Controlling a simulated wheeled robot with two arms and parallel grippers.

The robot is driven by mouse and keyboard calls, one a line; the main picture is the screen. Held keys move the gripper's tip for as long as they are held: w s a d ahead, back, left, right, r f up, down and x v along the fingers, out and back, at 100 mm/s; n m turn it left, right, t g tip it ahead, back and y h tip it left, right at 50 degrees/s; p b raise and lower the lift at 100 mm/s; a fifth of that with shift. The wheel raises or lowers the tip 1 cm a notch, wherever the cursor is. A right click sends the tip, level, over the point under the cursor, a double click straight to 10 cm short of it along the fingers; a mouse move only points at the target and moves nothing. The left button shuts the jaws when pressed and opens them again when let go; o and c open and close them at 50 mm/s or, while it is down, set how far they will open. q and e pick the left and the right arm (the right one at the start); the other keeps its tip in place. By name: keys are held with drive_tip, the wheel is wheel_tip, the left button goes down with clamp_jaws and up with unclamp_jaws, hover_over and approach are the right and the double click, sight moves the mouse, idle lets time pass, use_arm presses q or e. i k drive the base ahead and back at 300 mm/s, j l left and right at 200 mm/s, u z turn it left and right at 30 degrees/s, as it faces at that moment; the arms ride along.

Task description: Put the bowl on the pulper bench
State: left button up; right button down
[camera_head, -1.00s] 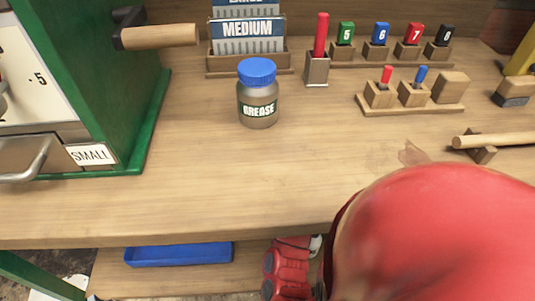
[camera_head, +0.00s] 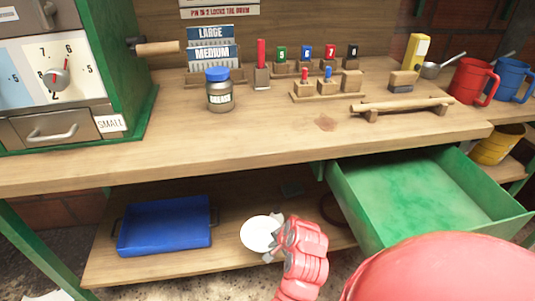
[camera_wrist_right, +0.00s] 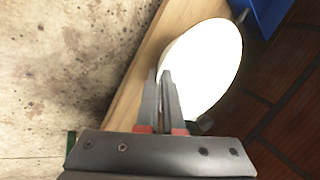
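The white bowl (camera_head: 258,233) is low in the head view, over the wooden lower shelf. It also fills the upper middle of the right wrist view (camera_wrist_right: 208,65). My right gripper (camera_head: 275,238) is at the bowl's right side. In the wrist view its fingers (camera_wrist_right: 163,80) are close together at the bowl's rim and look shut on it. Whether the bowl touches the shelf is unclear. The pulper bench (camera_head: 200,150) is the wooden top above, with clear wood along its front. My left gripper is not in view.
A blue tray (camera_head: 165,243) is on the shelf left of the bowl. An open green drawer (camera_head: 435,195) juts out at right, beside my right arm. A grease jar (camera_head: 219,95), a wooden rest (camera_head: 400,105) and small labelled blocks stand farther back on the bench.

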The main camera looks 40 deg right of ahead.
sight(256, 124)
drive_tip(key=k+j+z, duration=0.25)
drive_tip(key=k, duration=0.6)
drive_tip(key=l, duration=0.1)
